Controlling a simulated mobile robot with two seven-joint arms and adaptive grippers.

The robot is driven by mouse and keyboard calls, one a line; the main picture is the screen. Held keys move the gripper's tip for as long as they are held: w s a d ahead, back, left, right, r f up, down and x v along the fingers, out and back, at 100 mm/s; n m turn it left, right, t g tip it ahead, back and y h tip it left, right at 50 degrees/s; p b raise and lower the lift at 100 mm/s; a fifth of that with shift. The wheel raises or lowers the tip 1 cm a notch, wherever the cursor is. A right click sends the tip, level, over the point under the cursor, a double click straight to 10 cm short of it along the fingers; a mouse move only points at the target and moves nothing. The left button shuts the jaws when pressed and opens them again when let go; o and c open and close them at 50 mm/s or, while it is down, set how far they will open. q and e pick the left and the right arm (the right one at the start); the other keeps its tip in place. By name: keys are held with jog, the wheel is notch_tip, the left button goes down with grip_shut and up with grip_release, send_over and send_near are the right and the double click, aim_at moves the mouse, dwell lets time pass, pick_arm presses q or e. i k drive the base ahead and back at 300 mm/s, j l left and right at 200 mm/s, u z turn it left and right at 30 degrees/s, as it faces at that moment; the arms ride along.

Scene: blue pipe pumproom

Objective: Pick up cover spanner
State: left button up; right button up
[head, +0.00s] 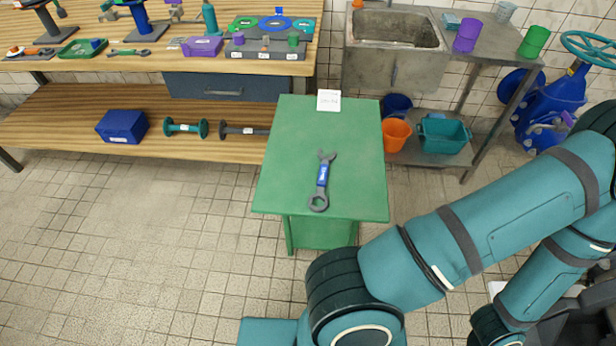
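The cover spanner (322,175) lies flat on the green table (275,180), a bit right of its middle. It is dark grey with a blue band around its handle. Its open jaw points to the back and its ring end to the front edge. Nothing touches it. Neither of my grippers is in view; only links of my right arm show, in front and to the right of the table.
A white card (328,100) stands at the table's back edge. A wooden workbench (130,70) with tools is at the back left. A metal sink (395,40) and buckets (395,134) are behind. A blue valve (555,100) stands right. Tiled floor at left is clear.

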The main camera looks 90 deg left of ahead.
aim_at(322, 177)
jog(key=k+u, duration=0.2)
jog(key=u, duration=0.15)
jog(key=k+j+u, duration=0.1)
jog(key=u, duration=0.25)
jog(key=k+u, duration=0.15)
jog(key=u, duration=1.45)
jog(key=l+u, duration=0.4)
jog(key=k+l+u, duration=0.15)
jog(key=u, duration=0.3)
jog(key=i+l, duration=0.1)
jog(key=l, duration=0.15)
jog(key=i+l, duration=0.15)
jog(key=l, duration=0.15)
